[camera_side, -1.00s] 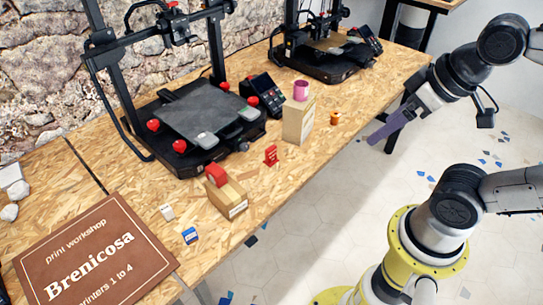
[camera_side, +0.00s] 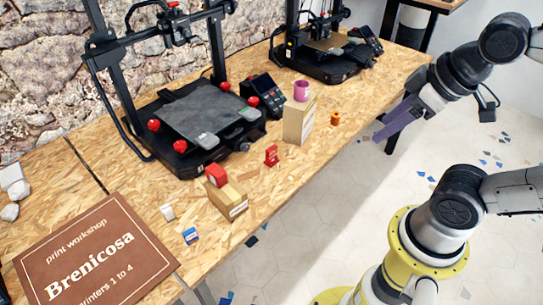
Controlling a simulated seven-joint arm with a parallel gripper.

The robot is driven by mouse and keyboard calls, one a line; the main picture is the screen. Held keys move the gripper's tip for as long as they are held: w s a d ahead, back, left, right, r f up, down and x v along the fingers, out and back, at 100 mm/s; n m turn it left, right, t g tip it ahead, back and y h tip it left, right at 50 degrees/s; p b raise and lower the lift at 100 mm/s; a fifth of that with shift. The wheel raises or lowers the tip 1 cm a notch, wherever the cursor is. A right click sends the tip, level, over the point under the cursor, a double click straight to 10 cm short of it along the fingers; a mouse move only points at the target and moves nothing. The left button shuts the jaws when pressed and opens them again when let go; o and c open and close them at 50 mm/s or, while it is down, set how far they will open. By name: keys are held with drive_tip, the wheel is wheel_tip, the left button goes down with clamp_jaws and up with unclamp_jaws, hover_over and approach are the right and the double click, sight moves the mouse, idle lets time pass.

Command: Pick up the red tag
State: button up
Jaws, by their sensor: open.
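The red tag (camera_side: 271,156) stands upright on the chipboard table, near its front edge, between a low cardboard box and a taller one. It has small pale markings on its face. My gripper (camera_side: 380,137), with long purple fingers, hangs at the right, beyond the table's front edge, well apart from the tag. It is open, and nothing shows between the fingers.
The taller box (camera_side: 299,122) bears a magenta cup (camera_side: 301,91). An orange piece (camera_side: 335,118), a blue-and-white piece (camera_side: 190,236) and a white piece (camera_side: 168,212) lie nearby. A printer (camera_side: 190,110) stands behind.

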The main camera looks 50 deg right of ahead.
drive_tip(key=w+r+n, duration=0.5)
drive_tip(key=w+n, duration=0.1)
drive_tip(key=n+g, duration=0.5)
drive_tip(key=n, duration=0.5)
hover_over(271, 148)
wheel_tip(271, 148, down, 16)
drive_tip(key=shift+m+g, duration=0.3)
wheel_tip(271, 148, down, 13)
drive_tip(key=shift+r, duration=0.1)
drive_tip(key=shift+f, duration=3)
clamp_jaws()
